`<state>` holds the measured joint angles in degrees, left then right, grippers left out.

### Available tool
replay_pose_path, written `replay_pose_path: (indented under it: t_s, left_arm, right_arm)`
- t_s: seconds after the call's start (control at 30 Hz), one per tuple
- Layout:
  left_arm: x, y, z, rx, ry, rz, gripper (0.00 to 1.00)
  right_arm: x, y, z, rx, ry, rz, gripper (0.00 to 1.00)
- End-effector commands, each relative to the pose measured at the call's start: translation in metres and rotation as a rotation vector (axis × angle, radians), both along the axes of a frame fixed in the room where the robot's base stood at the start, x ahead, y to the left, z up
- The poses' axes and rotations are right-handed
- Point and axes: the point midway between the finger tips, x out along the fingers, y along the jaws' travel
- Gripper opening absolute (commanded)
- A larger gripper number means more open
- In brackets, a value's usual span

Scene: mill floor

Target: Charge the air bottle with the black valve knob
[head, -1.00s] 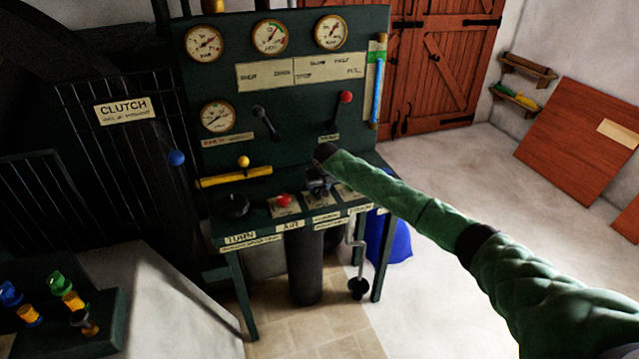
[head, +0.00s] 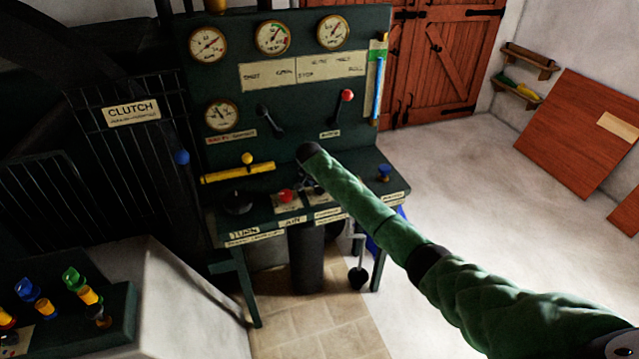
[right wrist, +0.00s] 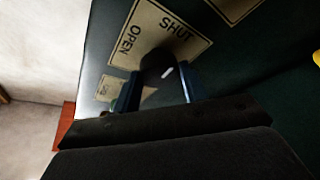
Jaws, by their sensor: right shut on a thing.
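The black valve knob (right wrist: 155,62) shows in the right wrist view, with a white mark, over a plate reading OPEN and SHUT. My right gripper (right wrist: 160,88) is shut on it, one blue finger on each side. In the head view my right gripper (head: 312,184) is at the desk top, just right of a red knob (head: 286,196), mostly hidden by my wrist. A dark upright cylinder (head: 307,262), seemingly the air bottle, stands under the desk below the AIR label. Several gauges, one of them (head: 273,37) with a green arc, sit on the panel. My left gripper is not in view.
A black round knob (head: 238,202) and a yellow bar (head: 238,173) are left on the desk. A blue knob (head: 384,172) is right. A red-tipped lever (head: 342,108) rises from the panel. A crank (head: 358,276) hangs below. Floor at right is clear.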

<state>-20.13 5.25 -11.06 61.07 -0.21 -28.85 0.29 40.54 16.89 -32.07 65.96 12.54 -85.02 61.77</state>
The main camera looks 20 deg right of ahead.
Motion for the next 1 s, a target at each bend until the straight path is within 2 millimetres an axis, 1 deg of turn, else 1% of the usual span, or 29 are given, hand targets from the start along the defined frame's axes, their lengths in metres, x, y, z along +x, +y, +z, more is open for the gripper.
replay_pose_path:
  t_s: [0.2, 0.6, 0.63, 0.67, 0.7, 0.73, 1.0]
  left_arm:
    - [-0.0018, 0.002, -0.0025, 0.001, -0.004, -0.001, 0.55]
    - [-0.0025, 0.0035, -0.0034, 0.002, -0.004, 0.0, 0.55]
    - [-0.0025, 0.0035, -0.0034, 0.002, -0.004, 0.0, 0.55]
    - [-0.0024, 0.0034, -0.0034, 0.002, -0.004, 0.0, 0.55]
    - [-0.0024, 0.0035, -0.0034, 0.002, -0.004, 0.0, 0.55]
    - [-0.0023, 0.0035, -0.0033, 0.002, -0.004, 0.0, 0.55]
    - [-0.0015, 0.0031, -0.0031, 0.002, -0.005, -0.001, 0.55]
  right_arm:
    - [0.0004, -0.0009, 0.0, 0.0, 0.0, -0.038, 0.2]
    - [0.0004, -0.0008, 0.0, -0.001, -0.001, -0.042, 0.2]
    - [0.0004, -0.0008, 0.0, -0.001, -0.001, -0.042, 0.47]
    - [0.0004, -0.0008, 0.0, -0.001, -0.001, -0.042, 0.53]
    - [0.0004, -0.0007, 0.0, -0.001, -0.001, -0.042, 0.61]
    - [0.0004, -0.0007, 0.0, 0.0, 0.0, -0.042, 0.65]
    - [0.0004, 0.0001, 0.0002, 0.0, 0.0, -0.041, 0.65]
